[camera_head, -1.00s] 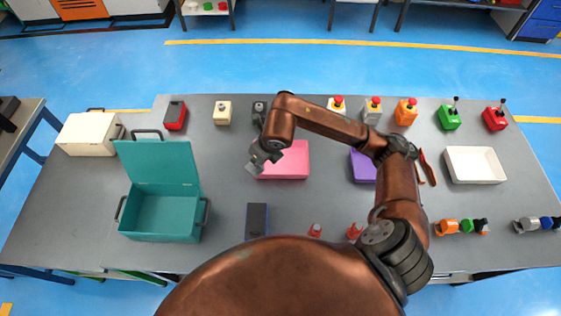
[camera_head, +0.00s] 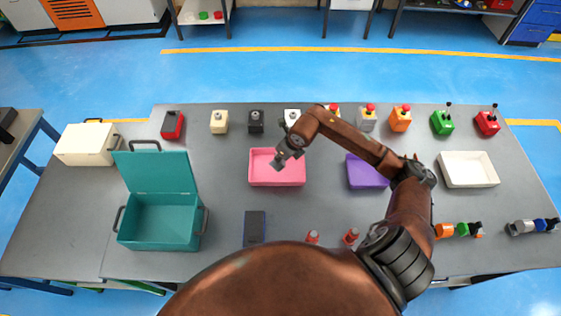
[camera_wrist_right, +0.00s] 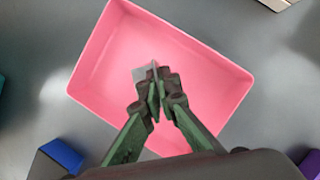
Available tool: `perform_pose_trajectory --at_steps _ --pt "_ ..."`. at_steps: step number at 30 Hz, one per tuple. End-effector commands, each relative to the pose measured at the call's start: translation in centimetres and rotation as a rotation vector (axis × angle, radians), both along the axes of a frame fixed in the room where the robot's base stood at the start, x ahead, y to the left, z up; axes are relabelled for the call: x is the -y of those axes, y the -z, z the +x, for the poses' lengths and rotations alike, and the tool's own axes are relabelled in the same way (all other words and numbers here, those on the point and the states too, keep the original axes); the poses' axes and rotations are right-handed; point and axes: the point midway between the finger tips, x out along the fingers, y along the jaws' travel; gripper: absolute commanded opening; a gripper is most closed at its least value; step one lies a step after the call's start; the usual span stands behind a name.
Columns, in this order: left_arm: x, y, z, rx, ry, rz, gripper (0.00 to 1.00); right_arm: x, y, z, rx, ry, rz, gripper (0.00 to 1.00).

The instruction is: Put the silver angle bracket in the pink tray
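The pink tray (camera_head: 262,172) lies in the middle of the table; it fills much of the right wrist view (camera_wrist_right: 112,55) and holds nothing else that I can see. My right gripper (camera_head: 278,162) is above the tray, with its fingers pointing down into it. In the right wrist view its fingertips (camera_wrist_right: 158,92) are closed together on a small grey, silver-looking piece, the angle bracket (camera_wrist_right: 146,72), which sticks out beyond the tips over the tray floor. The fingers hide part of the bracket. My left gripper is not in view.
A purple tray (camera_head: 364,172) lies right of the pink tray, and a white tray (camera_head: 468,170) is farther right. An open teal box (camera_head: 160,220) stands at left. A dark blue-grey block (camera_head: 254,228) is in front. Several button boxes line the back edge.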

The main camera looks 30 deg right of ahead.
Motion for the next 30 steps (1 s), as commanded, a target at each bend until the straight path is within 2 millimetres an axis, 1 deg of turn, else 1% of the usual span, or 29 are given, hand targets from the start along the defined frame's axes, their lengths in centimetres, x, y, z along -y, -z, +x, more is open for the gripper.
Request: perform_pose_trajectory --at_steps 2,7,9,15,18,19,27,30 --pt "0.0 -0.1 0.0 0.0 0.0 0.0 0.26 0.6 0.9 0.1 -0.003 0.003 0.002 0.0" --pt "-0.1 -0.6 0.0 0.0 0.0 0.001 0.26 0.3 3.2 0.1 -0.001 0.002 0.004 0.0" --pt "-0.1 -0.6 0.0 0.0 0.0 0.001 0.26 0.4 3.5 0.1 0.0 0.001 0.0 0.0" --pt "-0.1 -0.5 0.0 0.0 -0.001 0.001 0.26 0.4 3.6 0.1 0.0 0.0 -0.001 0.0" --pt "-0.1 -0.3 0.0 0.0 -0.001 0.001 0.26 0.4 3.9 0.1 0.0 0.0 -0.001 0.0" --pt "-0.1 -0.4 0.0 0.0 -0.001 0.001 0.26 0.4 3.8 0.1 -0.001 0.0 0.0 0.04" --pt "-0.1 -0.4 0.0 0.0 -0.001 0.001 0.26 0.4 3.8 0.1 -0.001 0.0 0.0 0.22" --pt "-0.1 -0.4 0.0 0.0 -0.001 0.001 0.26 0.4 3.8 0.1 -0.001 0.0 0.0 0.22"
